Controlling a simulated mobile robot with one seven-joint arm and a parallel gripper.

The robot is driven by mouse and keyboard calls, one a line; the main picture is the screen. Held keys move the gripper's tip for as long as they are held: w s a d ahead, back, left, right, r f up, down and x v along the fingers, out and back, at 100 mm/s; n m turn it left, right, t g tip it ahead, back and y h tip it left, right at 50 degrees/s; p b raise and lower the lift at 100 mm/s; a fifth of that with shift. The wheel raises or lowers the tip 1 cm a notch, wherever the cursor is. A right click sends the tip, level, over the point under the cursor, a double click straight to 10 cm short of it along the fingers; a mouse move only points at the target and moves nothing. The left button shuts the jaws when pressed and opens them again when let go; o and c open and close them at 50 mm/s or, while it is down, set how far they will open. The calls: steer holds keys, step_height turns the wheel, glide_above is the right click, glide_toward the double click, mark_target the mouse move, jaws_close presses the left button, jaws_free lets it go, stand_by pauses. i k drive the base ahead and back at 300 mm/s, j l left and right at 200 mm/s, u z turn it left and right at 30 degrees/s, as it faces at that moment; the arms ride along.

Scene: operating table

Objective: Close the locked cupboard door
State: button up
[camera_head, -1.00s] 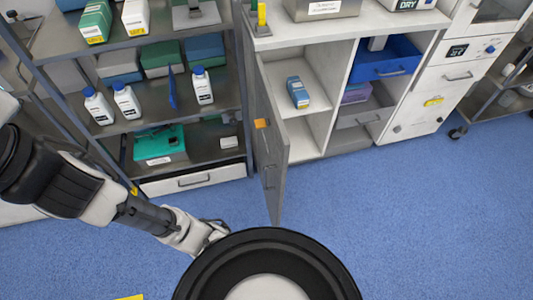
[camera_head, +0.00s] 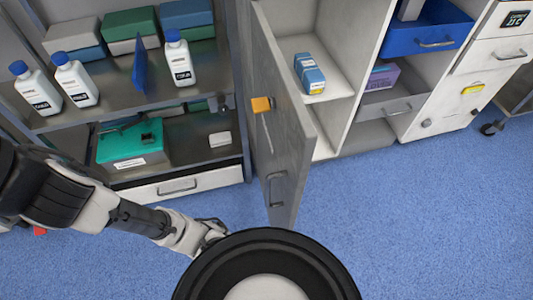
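The grey cupboard door (camera_head: 290,130) stands wide open, swung out toward me from the left side of the white cupboard (camera_head: 352,50). An orange block (camera_head: 262,104) sits on the door's left-hand face, and a handle (camera_head: 276,190) is lower on the same face. Inside the cupboard, a blue box (camera_head: 309,74) stands on a shelf. My gripper (camera_head: 218,232) is low, to the left of the door's lower end and apart from it. It is partly hidden by my round black body part, so its fingers cannot be made out.
A metal shelf unit (camera_head: 190,108) with white bottles, boxes and a green case (camera_head: 132,145) stands left of the door. To the right are a blue drawer (camera_head: 425,38) and white drawers (camera_head: 490,52). The blue floor (camera_head: 420,220) is clear at the right.

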mark_target(288, 137)
steer(key=k+j+z, duration=0.15)
steer(key=j, duration=0.3)
steer(key=k+j+z, duration=0.15)
steer(key=j, duration=0.25)
steer(key=k+j+z, duration=0.15)
steer(key=j, duration=0.3)
steer(key=k+j+z, duration=0.15)
steer(key=j, duration=0.25)
steer(key=k+j+z, duration=0.15)
steer(key=j, duration=0.2)
